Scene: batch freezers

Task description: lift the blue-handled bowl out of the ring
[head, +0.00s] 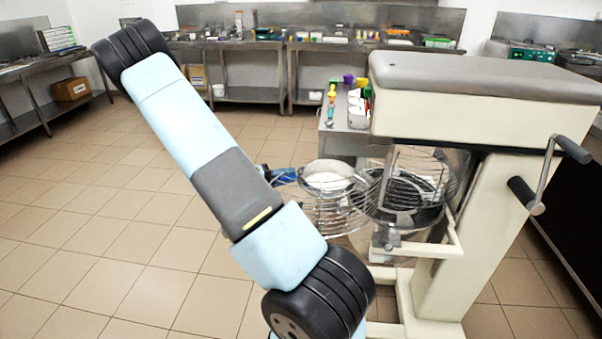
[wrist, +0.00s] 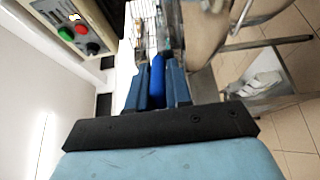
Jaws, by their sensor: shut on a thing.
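The bowl (head: 327,168) is a shallow round metal one with a pale inside, seen in the middle of the head view. Its blue handle (head: 285,175) points left. My gripper (wrist: 157,80) is shut on this handle (wrist: 157,84), which lies between the two fingers in the wrist view. In the head view my arm partly hides the gripper. The wire ring (head: 335,208) shows below and around the bowl, at the left side of the mixer. I cannot tell whether the bowl still touches the ring. The bowl looks about level.
The cream mixer (head: 480,110) with its grey top stands close on the right. Its large mixing bowl and wire guard (head: 405,195) are beside the ring. A crank handle (head: 548,175) sticks out at right. A steel table (head: 340,130) with bright utensils is behind. Tiled floor at left is clear.

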